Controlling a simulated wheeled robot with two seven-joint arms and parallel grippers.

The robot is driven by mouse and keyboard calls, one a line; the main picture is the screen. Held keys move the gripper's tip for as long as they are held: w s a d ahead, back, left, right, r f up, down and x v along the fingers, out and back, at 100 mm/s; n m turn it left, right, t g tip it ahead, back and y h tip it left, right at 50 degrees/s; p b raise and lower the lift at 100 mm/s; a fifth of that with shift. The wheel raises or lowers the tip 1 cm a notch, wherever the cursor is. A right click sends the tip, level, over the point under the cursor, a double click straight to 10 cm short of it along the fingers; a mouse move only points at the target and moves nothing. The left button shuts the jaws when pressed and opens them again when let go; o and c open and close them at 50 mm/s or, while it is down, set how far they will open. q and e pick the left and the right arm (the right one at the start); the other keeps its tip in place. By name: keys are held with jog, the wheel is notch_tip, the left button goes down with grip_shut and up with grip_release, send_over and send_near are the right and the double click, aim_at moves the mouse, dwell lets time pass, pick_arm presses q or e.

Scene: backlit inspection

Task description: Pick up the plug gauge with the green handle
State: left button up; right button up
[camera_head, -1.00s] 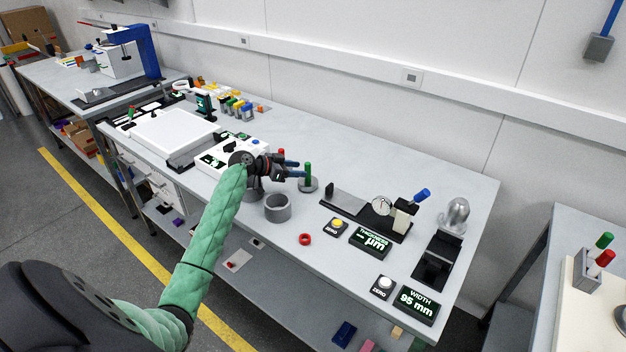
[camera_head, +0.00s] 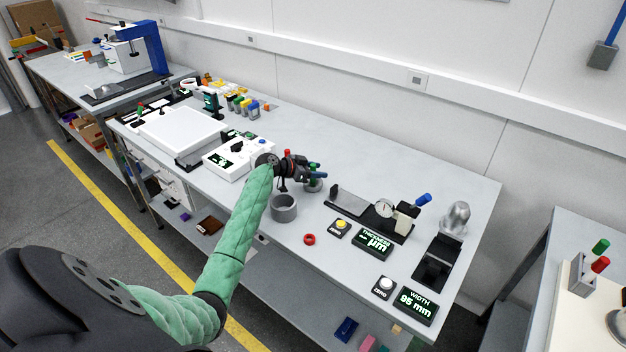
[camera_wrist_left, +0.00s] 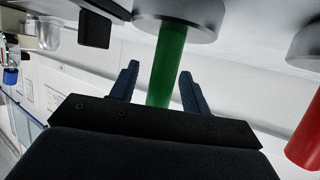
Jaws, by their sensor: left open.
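The green-handled plug gauge (camera_head: 312,182) stands upright on a round grey base on the bench, partly hidden by my gripper in the head view. In the left wrist view its green handle (camera_wrist_left: 168,58) runs down from the grey disc, between my fingers. My left gripper (camera_head: 318,169) is open at the handle; its blue fingers (camera_wrist_left: 159,72) lie on either side of it with gaps showing. A red-handled gauge (camera_wrist_left: 306,140) is beside it in the wrist view; its red top (camera_head: 287,153) shows just behind my gripper in the head view. My right gripper is not in view.
A grey cylindrical ring (camera_head: 284,208) stands close in front of the gripper, with a red ring (camera_head: 309,239) to its right. A thickness gauge (camera_head: 384,209) and displays (camera_head: 371,243) lie further right. A white instrument (camera_head: 238,158) is to the left.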

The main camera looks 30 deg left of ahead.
pick_arm(q)
jog(key=shift+f, duration=0.1)
grip_shut()
jog(key=shift+w+r, duration=0.1)
jog(key=shift+r, duration=0.1)
